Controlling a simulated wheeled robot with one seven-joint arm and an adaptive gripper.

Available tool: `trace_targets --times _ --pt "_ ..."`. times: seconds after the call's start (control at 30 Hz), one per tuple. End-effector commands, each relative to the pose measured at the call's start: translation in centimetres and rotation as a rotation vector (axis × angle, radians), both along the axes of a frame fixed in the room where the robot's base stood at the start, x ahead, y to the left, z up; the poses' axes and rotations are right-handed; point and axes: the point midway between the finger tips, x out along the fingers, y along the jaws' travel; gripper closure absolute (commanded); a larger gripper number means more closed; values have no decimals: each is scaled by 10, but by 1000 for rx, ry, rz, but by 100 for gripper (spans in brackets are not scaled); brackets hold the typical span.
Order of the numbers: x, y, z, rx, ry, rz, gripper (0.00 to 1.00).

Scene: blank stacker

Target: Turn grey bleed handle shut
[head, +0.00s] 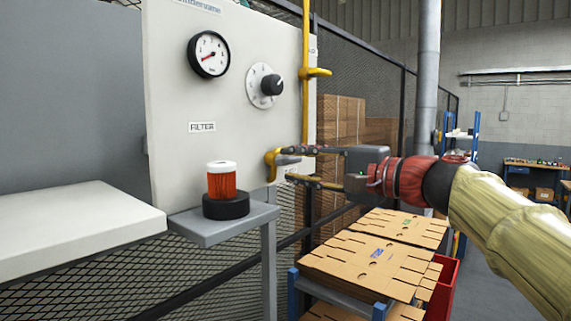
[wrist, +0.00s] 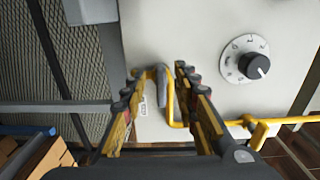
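The grey bleed handle (head: 288,160) sits on a yellow pipe fitting (head: 271,163) at the lower right edge of the white panel. In the wrist view the grey handle (wrist: 162,86) lies lengthwise between my two fingers. My gripper (head: 288,165) reaches in from the right, with one finger above the handle and one below. In the wrist view my gripper (wrist: 158,72) is open, with gaps showing between the fingers and the handle. A small label beside the fitting is partly hidden by my fingers in the head view.
The panel (head: 170,90) carries a gauge (head: 208,54), a black dial (head: 271,84) and a yellow pipe (head: 306,40) with another yellow lever (head: 318,72). An orange filter (head: 221,181) stands on a grey shelf (head: 205,236) below. Flat cardboard (head: 350,262) is stacked under my arm.

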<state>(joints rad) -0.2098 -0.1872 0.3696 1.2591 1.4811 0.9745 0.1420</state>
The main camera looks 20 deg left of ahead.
Motion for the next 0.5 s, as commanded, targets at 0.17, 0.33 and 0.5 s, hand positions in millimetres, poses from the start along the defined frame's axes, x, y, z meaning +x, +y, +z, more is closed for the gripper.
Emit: trace_targets --times 0.17,0.33,0.5 --pt "-14 -36 1 1 0 -5 70" --pt "-24 -61 0 0 0 -4 70" --pt "-29 -73 0 0 1 -1 70"
